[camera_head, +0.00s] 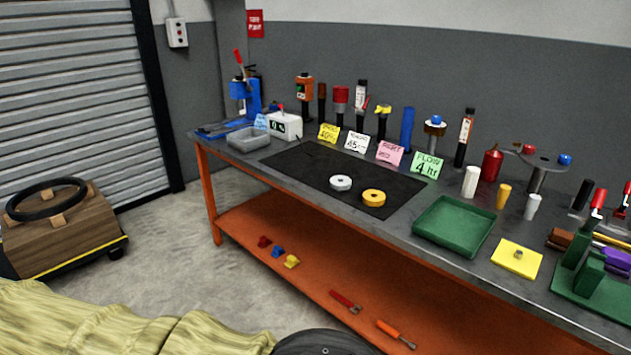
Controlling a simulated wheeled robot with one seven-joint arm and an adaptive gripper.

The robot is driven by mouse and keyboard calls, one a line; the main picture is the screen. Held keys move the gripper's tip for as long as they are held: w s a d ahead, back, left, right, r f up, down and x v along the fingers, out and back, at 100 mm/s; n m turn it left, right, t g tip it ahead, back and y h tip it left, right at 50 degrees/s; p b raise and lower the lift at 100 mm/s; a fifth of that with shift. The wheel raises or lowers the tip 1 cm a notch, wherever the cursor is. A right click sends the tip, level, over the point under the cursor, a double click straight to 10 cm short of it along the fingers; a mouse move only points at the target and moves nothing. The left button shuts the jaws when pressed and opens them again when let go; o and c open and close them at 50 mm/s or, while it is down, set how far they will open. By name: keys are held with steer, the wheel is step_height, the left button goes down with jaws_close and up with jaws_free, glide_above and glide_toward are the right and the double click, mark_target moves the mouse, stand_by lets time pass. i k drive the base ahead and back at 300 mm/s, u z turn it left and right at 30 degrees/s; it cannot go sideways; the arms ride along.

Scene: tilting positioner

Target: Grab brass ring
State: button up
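A brass-yellow ring (374,198) lies flat on the black mat (320,165) on the workbench, near the mat's front right part. A silver-grey ring (341,183) lies just to its left on the same mat, a small gap apart. My gripper is not in this view, so I cannot see whether it is open or shut. Nothing covers the brass ring.
A green tray (453,226) and a yellow plate (516,258) sit right of the mat. Behind it stand coloured cards, including a pink card (390,152), and a row of upright tools. A grey bin (248,139) is at the left. The front of the mat is clear.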

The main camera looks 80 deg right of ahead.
mark_target(372, 199)
steer(key=k, duration=1.65)
steer(key=z, duration=0.85)
